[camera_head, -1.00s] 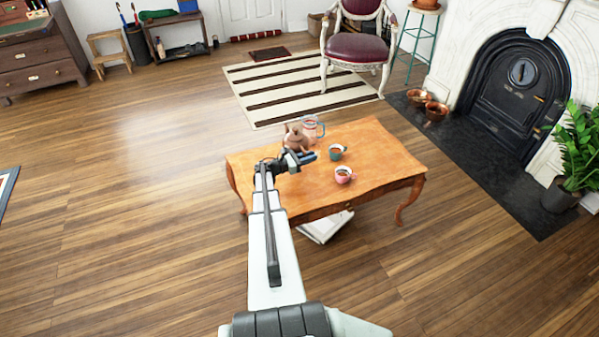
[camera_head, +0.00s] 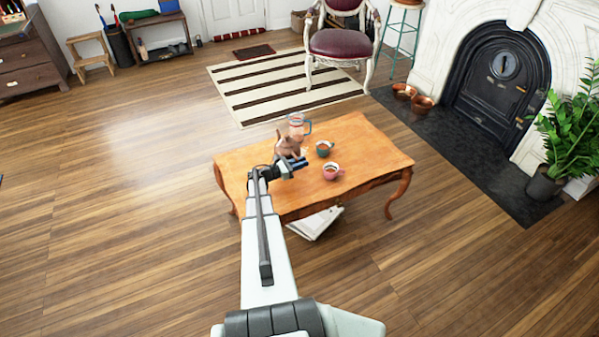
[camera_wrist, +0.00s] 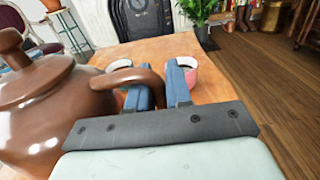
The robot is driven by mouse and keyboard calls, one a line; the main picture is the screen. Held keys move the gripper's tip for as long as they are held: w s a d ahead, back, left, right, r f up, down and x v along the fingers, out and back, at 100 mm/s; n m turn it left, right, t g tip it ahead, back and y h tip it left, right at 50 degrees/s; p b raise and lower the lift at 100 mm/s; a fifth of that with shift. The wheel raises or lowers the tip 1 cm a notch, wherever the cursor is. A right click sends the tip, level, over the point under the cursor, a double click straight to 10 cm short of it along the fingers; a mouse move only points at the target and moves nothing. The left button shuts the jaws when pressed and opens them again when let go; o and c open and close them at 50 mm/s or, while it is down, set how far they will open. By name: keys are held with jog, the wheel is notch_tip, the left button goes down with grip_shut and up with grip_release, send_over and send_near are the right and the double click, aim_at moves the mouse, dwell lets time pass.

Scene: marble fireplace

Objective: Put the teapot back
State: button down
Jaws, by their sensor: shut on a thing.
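The brown teapot (camera_head: 289,145) is in my gripper (camera_head: 297,163) over the far left part of the wooden table (camera_head: 240,165). In the wrist view the teapot (camera_wrist: 45,105) fills the left side, with its lid on. My gripper (camera_wrist: 160,88) is shut on its looped handle there, the blue fingers showing beside it. Whether the teapot's base touches the table is hidden.
A teal cup (camera_head: 323,149) and a pink cup (camera_head: 332,172) stand on the table just right of my gripper. The table's right part is clear.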

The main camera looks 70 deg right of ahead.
jog(key=shift+f, duration=2.6)
jog(key=c, duration=1)
grip_release()
jog(key=shift+f, duration=0.15)
jog(key=shift+c, duration=0.2)
jog(key=v, duration=1.2)
jog(key=shift+w, duration=0.35)
jog(key=shift+w+a, duration=0.45)
jog(key=shift+a, duration=0.05)
